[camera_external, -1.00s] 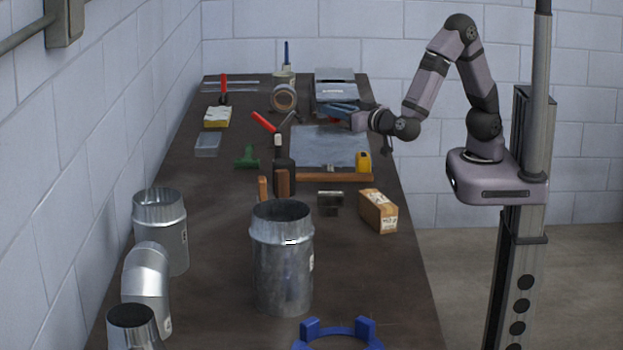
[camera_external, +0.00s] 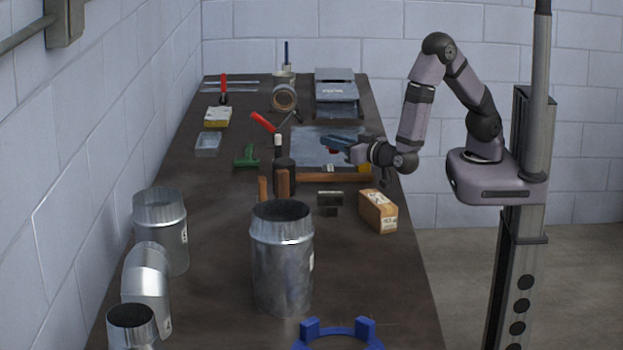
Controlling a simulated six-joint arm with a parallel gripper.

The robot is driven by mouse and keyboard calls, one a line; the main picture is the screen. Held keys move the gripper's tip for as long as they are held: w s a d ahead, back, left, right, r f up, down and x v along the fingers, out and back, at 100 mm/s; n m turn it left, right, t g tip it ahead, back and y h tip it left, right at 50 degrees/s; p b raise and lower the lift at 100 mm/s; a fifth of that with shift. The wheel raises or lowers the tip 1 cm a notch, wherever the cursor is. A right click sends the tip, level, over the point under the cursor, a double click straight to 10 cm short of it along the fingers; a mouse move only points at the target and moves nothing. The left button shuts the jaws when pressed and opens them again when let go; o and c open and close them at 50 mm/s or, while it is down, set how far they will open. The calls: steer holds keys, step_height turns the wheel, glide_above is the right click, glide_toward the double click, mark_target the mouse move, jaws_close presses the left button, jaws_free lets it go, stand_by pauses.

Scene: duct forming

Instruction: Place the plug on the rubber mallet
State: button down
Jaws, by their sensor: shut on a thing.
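My gripper (camera_external: 334,146) is above the grey sheet in the middle of the bench. The rubber mallet (camera_external: 284,178) lies on the bench, with a dark head at left and a wooden handle (camera_external: 335,178) running right. The gripper is above and behind the handle, to the right of the head, and apart from it.
A grey metal sheet (camera_external: 310,140) lies under the gripper. A yellow thing (camera_external: 364,168) is partly hidden by it. A cardboard box (camera_external: 378,211), a dark metal block (camera_external: 330,198) and a large metal duct (camera_external: 283,265) stand nearer. Red-handled snips (camera_external: 264,122) lie left.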

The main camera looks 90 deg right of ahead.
mark_target(334, 174)
steer(key=shift+f, duration=0.95)
steer(key=shift+f, duration=2.1)
steer(key=shift+f, duration=0.1)
steer(key=shift+f, duration=0.1)
steer(key=c, duration=1.7)
jaws_free()
steer(key=shift+o, duration=0.2)
